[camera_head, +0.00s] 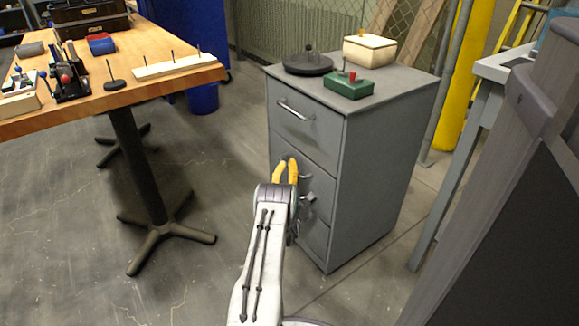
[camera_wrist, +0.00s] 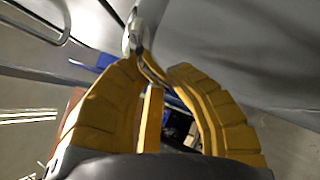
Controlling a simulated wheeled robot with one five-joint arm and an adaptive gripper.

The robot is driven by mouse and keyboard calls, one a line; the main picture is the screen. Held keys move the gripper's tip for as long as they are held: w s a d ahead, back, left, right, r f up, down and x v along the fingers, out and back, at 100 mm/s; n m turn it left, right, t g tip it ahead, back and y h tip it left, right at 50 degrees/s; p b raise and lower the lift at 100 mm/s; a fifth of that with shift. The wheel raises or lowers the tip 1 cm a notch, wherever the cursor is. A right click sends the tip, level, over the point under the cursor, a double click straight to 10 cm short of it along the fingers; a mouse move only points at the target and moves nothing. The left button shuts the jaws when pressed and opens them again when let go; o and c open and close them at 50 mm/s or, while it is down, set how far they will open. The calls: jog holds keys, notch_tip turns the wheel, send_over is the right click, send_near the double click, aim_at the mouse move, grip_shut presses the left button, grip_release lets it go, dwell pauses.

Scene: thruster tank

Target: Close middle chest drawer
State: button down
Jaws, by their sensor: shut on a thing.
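The grey metal chest (camera_head: 375,165) stands right of centre in the head view, with drawers stacked one above another. The middle drawer (camera_head: 318,183) looks about flush with the drawers around it; a small gap cannot be ruled out. My gripper (camera_head: 287,168) is at its front, its yellow fingers shut on the middle drawer's handle. In the wrist view, the metal handle (camera_wrist: 135,38) runs between the two yellow fingers (camera_wrist: 155,75). Most of the handle is hidden by the fingers.
A green block (camera_head: 348,86), a dark round base (camera_head: 307,65) and a cream box (camera_head: 369,50) sit on the chest top. A wooden table (camera_head: 150,50) stands to the left, its pedestal foot (camera_head: 160,236) on the floor. Open floor lies between.

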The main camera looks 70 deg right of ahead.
jog(key=shift+s+d+r, duration=0.1)
jog(key=shift+d+r, duration=0.05)
jog(key=shift+r, duration=0.1)
jog(key=c, duration=1.4)
grip_release()
jog(key=shift+f, duration=0.1)
jog(key=shift+f, duration=0.1)
jog(key=shift+s+a+f, duration=0.1)
jog(key=shift+a+f, duration=0.15)
jog(key=shift+a, duration=0.25)
jog(key=v, duration=0.6)
jog(key=shift+a, duration=0.15)
jog(key=shift+s, duration=0.1)
